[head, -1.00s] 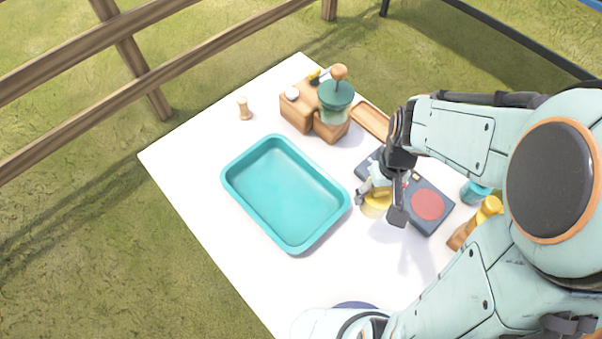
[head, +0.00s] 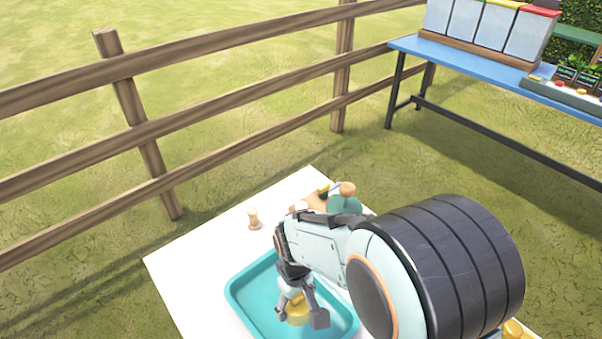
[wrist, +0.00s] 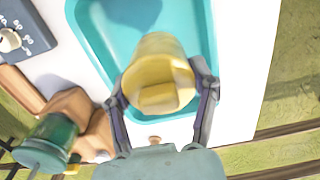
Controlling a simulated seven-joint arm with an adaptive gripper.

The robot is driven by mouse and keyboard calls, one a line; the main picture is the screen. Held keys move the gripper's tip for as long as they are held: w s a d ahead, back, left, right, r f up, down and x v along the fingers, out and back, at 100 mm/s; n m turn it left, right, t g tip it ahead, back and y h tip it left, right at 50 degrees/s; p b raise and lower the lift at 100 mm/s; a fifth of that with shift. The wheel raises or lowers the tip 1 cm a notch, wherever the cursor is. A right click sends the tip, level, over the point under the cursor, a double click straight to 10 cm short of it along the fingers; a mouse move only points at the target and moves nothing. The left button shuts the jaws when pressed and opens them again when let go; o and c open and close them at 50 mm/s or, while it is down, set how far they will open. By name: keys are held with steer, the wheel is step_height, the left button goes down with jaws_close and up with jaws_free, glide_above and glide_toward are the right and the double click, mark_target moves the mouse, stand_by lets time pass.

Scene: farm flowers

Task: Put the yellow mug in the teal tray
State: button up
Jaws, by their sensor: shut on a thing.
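The yellow mug (head: 298,311) is held in my gripper (head: 300,308), and in the head view it shows over the teal tray (head: 246,293). In the wrist view the mug (wrist: 158,62) sits between the two fingers of my gripper (wrist: 163,90), which are shut on its sides. The tray (wrist: 204,40) shows behind the mug in that view, with its floor empty where visible. The gap between mug and tray floor is hard to judge. My arm hides the right part of the tray in the head view.
A small wooden peg (head: 254,219) stands on the white table (head: 190,262) beyond the tray. A green-lidded grinder (head: 344,204) stands partly behind my arm; it also shows in the wrist view (wrist: 48,138). A dark stove-like box (wrist: 28,30) is at that view's upper left.

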steer(key=w+f, duration=0.1)
steer(key=f, duration=0.1)
steer(key=w+a+f, duration=0.1)
steer(key=w, duration=0.1)
steer(key=w+a+f, duration=0.1)
steer(key=f, duration=0.1)
steer(key=shift+w+a+f, duration=0.1)
steer(key=shift+w+f, duration=0.15)
steer(key=shift+f, duration=0.1)
steer(key=shift+w+f, duration=0.15)
steer(key=shift+f, duration=1.6)
steer(key=o, duration=1.2)
steer(key=shift+f, duration=0.15)
step_height(320, 180, up, 12)
steer(key=shift+r, duration=0.25)
